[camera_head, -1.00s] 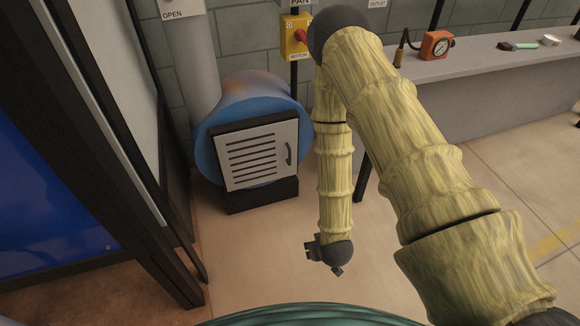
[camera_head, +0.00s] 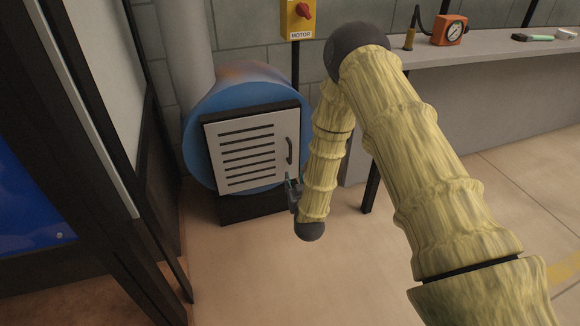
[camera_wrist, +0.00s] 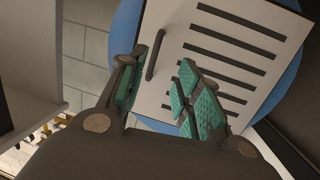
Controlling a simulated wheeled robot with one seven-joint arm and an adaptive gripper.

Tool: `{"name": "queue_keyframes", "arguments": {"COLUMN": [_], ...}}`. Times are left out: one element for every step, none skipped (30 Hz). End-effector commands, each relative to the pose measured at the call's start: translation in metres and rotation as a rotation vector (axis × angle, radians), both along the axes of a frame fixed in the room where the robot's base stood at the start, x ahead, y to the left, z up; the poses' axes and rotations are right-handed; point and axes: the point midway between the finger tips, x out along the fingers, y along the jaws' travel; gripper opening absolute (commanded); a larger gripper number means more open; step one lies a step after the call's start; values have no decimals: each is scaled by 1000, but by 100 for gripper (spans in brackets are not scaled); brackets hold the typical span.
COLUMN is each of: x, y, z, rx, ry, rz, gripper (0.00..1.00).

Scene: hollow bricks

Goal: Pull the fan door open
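The fan door (camera_head: 247,153) is a pale grey slatted panel in a dark frame on the front of the blue round fan housing (camera_head: 194,133). It looks shut. Its dark vertical handle (camera_head: 289,150) is at the door's right edge. My gripper (camera_head: 289,184) is just below the handle, near the door's lower right corner. In the wrist view the door (camera_wrist: 190,30) fills the upper middle, with the handle (camera_wrist: 156,55) ahead of the gap between my gripper's green-padded fingers (camera_wrist: 158,90). The fingers are apart with nothing between them. Contact with the handle is not visible.
A yellow motor switch box (camera_head: 297,18) with a red knob hangs above the fan on a dark post. A grey bench (camera_head: 470,55) with an orange gauge (camera_head: 449,30) stands at right. A dark-framed partition (camera_head: 130,190) is close at left. The floor before the door is clear.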

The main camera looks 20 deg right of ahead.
Motion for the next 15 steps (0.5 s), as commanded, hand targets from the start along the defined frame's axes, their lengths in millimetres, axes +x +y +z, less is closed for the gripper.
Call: {"name": "queue_keyframes", "arguments": {"x": [9, 14, 18, 22, 24, 28, 29, 31, 32, 33, 35, 37, 39, 41, 45], "y": [-2, -3, -4, -5, -5, -6, -6, -7, -7, -7, -7, -8, -8, -9, -9], "z": [-6, -4, -2, 0, 2, 4, 5, 6, 7, 8, 9, 9, 9, 9, 9], "rx": [-4, -6, -10, -11, -12, -15, -15, -16, -18, -18, -18, -19, -19, -19, -18], "ry": [-37, -56, -78, -93, -106, -121, -130, -137, -144, -147, -150, -152, -153, -154, -155], "rz": [-7, -11, -16, -19, -21, -24, -26, -28, -29, -30, -30, -31, -31, -31, -31], "gripper": [34, 34, 34, 34, 34, 34, 34, 34, 34, 34, 34, 34, 34, 34, 34]}}
